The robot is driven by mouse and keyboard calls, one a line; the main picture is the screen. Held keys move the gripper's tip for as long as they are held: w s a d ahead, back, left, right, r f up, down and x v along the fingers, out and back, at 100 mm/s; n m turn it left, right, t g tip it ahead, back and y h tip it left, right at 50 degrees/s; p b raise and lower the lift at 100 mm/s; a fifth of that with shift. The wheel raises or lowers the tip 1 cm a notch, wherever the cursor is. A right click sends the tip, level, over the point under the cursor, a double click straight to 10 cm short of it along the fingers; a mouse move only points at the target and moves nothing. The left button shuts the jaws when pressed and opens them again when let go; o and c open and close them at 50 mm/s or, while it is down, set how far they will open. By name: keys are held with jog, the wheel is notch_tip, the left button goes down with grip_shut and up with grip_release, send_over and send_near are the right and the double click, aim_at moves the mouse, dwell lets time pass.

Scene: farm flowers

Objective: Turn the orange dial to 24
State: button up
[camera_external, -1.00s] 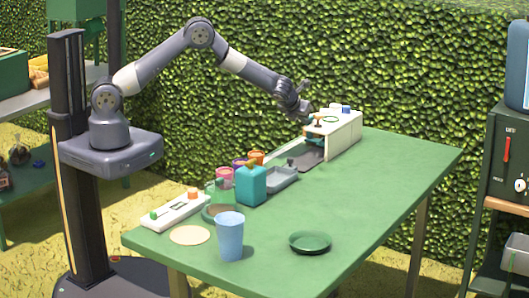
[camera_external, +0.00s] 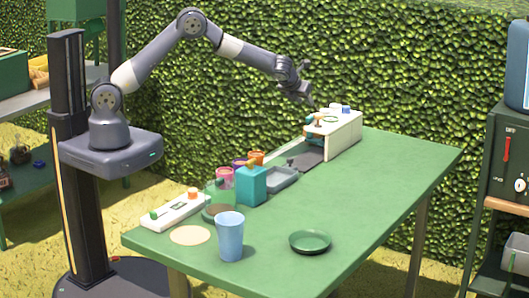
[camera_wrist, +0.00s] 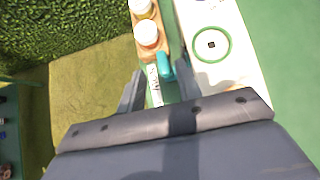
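An orange knob (camera_external: 193,193) stands at the far end of a white panel (camera_external: 165,218) at the left of the table; it appears to be the orange dial. A green knob (camera_external: 154,214) is at the panel's near end, with a small dark display (camera_external: 177,206) between them, too small to read. My gripper (camera_external: 307,101) is in the air above the white box at the table's back end, far from the panel. In the wrist view my gripper (camera_wrist: 158,86) has its fingers apart, with nothing between them. A teal handle (camera_wrist: 166,66) shows beyond the fingertips.
The white box (camera_external: 345,137) has a green ring (camera_wrist: 211,44) on top. A teal container (camera_external: 252,185), several cups and a grey tray (camera_external: 281,178) stand beside the panel. A blue cup (camera_external: 230,237) and green dish (camera_external: 310,242) are nearer. The table's right side is clear.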

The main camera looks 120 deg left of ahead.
jog(key=shift+o, duration=0.8)
notch_tip(320, 180, up, 4)
jog(key=shift+w+d+f, duration=0.1)
jog(key=shift+d+f, duration=0.05)
jog(key=shift+f, duration=0.05)
jog(key=shift+o, duration=1.2)
jog(key=w+d+f+n+h, duration=0.2)
jog(key=d+n, duration=0.5)
jog(key=d, duration=0.6)
jog(key=shift+w+f+n+h+b, duration=0.25)
jog(key=shift+w+h+b, duration=0.25)
jog(key=shift+w, duration=0.5)
jog(key=n+g+h+b, duration=0.25)
jog(key=n+h, duration=0.65)
jog(key=n, duration=1.1)
send_over(193, 189)
jog(key=w+a, duration=0.3)
jog(key=w, duration=0.1)
notch_tip(193, 189, down, 3)
jog(key=shift+m+g, duration=0.25)
jog(key=shift+g, duration=0.1)
jog(key=x, duration=0.5)
jog(key=p+x, duration=0.1)
jog(key=x, duration=0.5)
jog(key=shift+s+d, duration=0.1)
jog(key=shift+s, duration=0.15)
